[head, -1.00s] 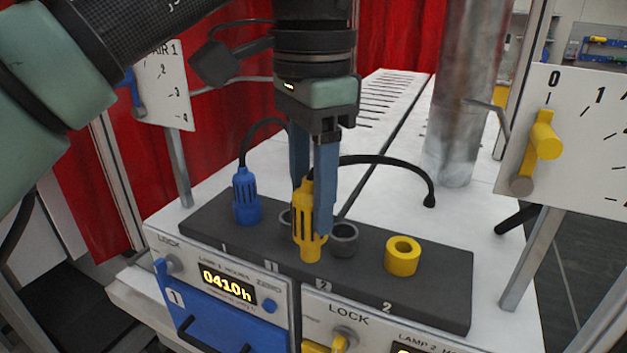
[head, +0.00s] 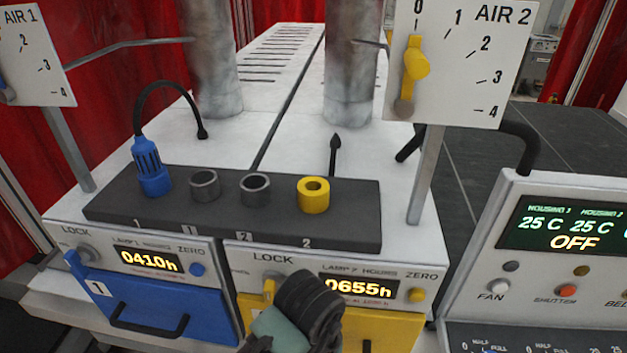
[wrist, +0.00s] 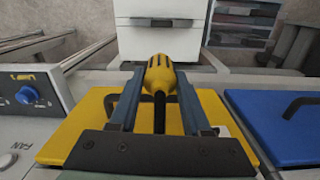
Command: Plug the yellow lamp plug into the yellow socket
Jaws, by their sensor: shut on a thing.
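The yellow lamp plug (wrist: 160,75) shows in the wrist view with a black cable running from it toward the camera. My gripper (wrist: 160,72) is shut on it, one blue finger on each side. In the wrist view the plug is in front of the yellow drawer. The yellow socket (head: 313,195) is an empty ring at the right end of the dark block in the head view. Part of my arm shows at the bottom of the head view; the fingers and plug cannot be made out there.
The dark block (head: 345,238) also holds two empty grey sockets (head: 255,189) and a blue plug (head: 149,166) in the left socket. A black stub (head: 335,155) rises behind the yellow socket.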

